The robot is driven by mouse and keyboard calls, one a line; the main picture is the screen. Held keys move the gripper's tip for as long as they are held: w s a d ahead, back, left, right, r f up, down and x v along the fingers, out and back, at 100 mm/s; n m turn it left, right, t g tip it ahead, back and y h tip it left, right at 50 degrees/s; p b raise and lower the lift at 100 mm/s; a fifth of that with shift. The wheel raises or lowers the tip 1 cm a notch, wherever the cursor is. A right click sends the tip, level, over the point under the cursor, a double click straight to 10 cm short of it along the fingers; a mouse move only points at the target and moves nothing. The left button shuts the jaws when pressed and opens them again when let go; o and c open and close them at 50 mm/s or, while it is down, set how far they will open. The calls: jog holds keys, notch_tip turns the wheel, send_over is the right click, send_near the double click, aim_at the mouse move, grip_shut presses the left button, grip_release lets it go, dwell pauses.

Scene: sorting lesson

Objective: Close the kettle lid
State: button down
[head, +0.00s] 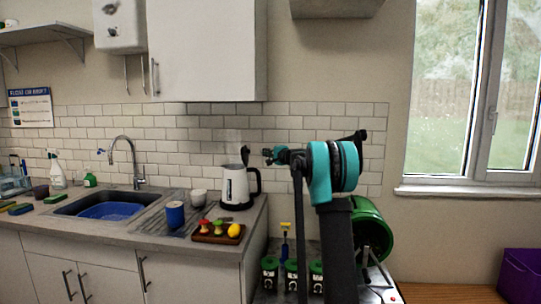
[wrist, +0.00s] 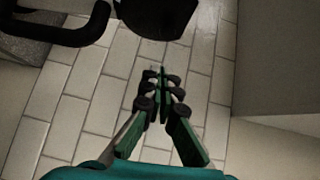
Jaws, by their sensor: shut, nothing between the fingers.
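The white kettle (head: 235,188) stands on the counter beside the tiled wall, its black handle on the right. Its dark lid (head: 245,156) stands up, open, above the kettle's top right side. My gripper (head: 267,155) is just right of the raised lid at about its height. In the wrist view my gripper (wrist: 162,73) is shut and empty, its green fingertips together. A dark rounded shape, apparently the lid (wrist: 158,14), lies just beyond the tips, and the black kettle handle (wrist: 62,36) is at upper left. I cannot tell whether the tips touch the lid.
The sink (head: 105,207) and tap are farther left. A wall cabinet (head: 205,50) hangs above. A green drum (head: 370,225) is at right.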

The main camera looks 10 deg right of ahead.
aim_at(247, 156)
jog(key=shift+w+a+f, duration=0.1)
jog(key=shift+w+a, duration=0.35)
jog(key=shift+a, duration=0.3)
jog(key=shift+w+a, duration=0.45)
jog(key=shift+a, duration=0.35)
jog(key=shift+w+a+f, duration=0.1)
jog(key=shift+w+a, duration=0.35)
jog(key=shift+a, duration=0.3)
jog(key=shift+s+a+r, duration=0.1)
jog(key=shift+a+r+g, duration=0.1)
jog(key=shift+a+g, duration=0.05)
jog(key=shift+g, duration=0.15)
